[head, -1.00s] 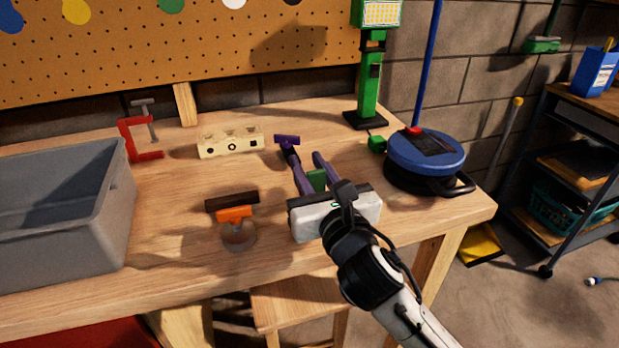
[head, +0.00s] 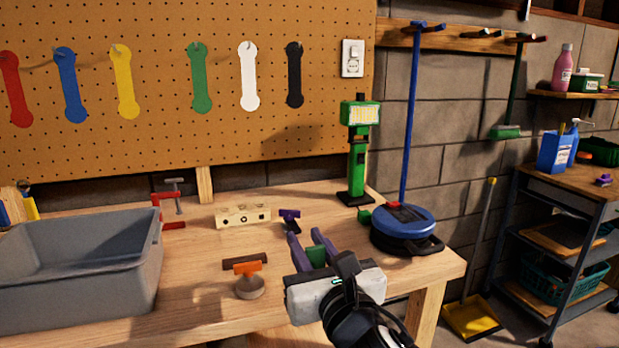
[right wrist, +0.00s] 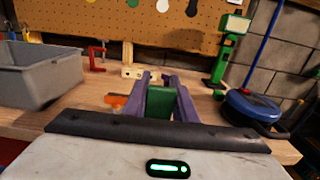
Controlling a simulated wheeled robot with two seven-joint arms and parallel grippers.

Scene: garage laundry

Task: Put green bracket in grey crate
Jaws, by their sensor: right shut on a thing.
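The green bracket (head: 316,256) is between the purple fingers of my right gripper (head: 306,246), which is shut on it. It also shows as a green block in the right wrist view (right wrist: 159,103), between the fingers (right wrist: 160,90). My right gripper is over the front part of the workbench, right of the grey crate. The grey crate (head: 148,285) stands on the left of the bench, and its inside looks empty as far as I can see. In the right wrist view the crate (right wrist: 40,92) is at the left. My left gripper is not in view.
An orange-handled tool (head: 249,268) and a wooden block (head: 243,215) lie between crate and gripper. A red clamp (head: 168,212) is behind the crate. A purple-topped item (head: 290,216) lies behind the gripper. A blue round device (head: 404,222) and green lamp (head: 358,160) stand right.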

